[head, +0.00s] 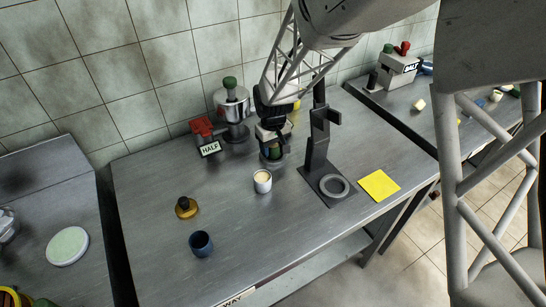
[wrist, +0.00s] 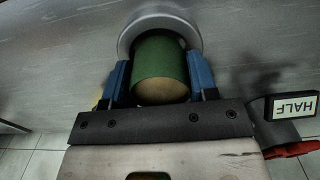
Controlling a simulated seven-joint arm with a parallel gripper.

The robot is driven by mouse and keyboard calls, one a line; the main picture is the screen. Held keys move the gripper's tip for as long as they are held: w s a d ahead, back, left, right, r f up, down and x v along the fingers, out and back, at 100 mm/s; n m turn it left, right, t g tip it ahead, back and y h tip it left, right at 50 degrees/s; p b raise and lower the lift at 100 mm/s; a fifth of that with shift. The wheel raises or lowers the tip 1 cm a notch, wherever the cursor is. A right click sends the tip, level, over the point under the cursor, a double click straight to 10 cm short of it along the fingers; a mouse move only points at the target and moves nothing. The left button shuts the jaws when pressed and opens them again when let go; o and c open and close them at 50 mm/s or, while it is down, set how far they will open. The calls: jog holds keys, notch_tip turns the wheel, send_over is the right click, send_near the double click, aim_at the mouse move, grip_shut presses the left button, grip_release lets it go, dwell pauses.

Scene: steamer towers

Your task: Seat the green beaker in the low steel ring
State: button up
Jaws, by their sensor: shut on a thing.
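My gripper (wrist: 160,85) is shut on the green beaker (wrist: 160,68), with a blue finger on each side of it. The beaker's near end is a tan disc facing the wrist camera. A low steel ring (wrist: 146,22) shows behind the beaker's far end in the wrist view. I cannot tell whether the beaker sits inside the ring or just above it. In the head view my gripper (head: 270,143) is low over the back of the bench, and the green beaker (head: 270,154) is mostly hidden beneath it.
A steel pot (head: 234,108) and a HALF sign (head: 210,149) stand left of my gripper. A white cup (head: 262,181) is in front. A dark stand (head: 316,150) with a grey ring (head: 334,186) and a yellow square (head: 379,185) are to the right. The front left holds a blue cup (head: 200,243).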

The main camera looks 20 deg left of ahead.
jog(key=shift+f, duration=0.4)
dwell(0.6)
jog(key=o, duration=1.4)
jog(key=shift+o, duration=0.2)
jog(key=shift+r, duration=3.9)
